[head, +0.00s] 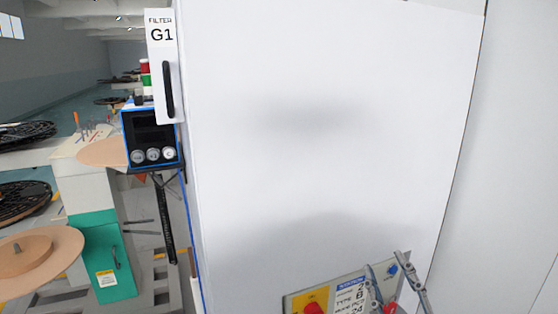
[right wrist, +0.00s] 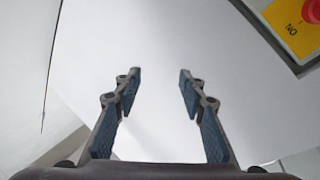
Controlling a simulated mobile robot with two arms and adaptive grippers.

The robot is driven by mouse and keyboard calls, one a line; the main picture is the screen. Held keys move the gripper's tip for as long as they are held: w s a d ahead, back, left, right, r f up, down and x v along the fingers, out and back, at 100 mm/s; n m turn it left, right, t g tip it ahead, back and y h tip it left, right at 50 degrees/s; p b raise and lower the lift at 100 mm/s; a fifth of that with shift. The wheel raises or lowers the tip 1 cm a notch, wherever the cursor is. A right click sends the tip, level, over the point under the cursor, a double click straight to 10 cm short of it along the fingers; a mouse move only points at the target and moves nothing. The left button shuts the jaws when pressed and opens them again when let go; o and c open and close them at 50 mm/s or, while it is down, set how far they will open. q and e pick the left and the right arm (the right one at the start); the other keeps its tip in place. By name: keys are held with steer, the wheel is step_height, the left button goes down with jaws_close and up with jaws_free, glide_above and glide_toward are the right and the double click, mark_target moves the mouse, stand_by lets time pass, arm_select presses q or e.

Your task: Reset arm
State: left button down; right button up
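My right gripper (head: 384,264) is at the bottom right of the head view, in front of a grey control panel (head: 292,300) on a large white cabinet. In the right wrist view the gripper (right wrist: 158,78) has its two fingers apart, with only a plain white surface beyond and nothing between them. My left gripper is not in view. The gripper covers part of the panel. The red switch also shows in the right wrist view (right wrist: 312,12).
The white cabinet (head: 320,110) fills most of the head view. A "G1" filter box (head: 160,95) with a black handle and a blue-framed display (head: 150,135) are on its left edge. A teal-and-white rewind station (head: 100,255) and black reels (head: 22,200) stand at left.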

steer(key=s+d+f+m+g+h, duration=0.1)
steer(key=d+f+m+g+h, duration=0.15)
steer(key=f, duration=0.35)
steer(key=s+d+f+m+g+h, duration=0.1)
steer(key=d+f+m+g, duration=0.15)
steer(key=f, duration=0.35)
steer(key=s+a+f+g+y, duration=0.1)
steer(key=s+a+f+g, duration=0.1)
steer(key=s+f+g, duration=0.65)
steer(key=s+a+f+g+y, duration=0.1)
steer(key=s+a+f+g, duration=0.25)
steer(key=s+f, duration=1.05)
steer(key=s+f+g, duration=0.1)
steer(key=s+f, duration=0.2)
steer(key=f, duration=2.5)
steer(key=s+d+f, duration=0.2)
steer(key=s+f, duration=0.4)
steer(key=s, duration=0.2)
steer(key=s+d+f+g, duration=0.1)
steer(key=s+f, duration=0.6)
steer(key=s, duration=0.1)
steer(key=shift+d+f+g, duration=0.25)
steer(key=shift+d+g, duration=0.05)
steer(key=shift+d, duration=0.1)
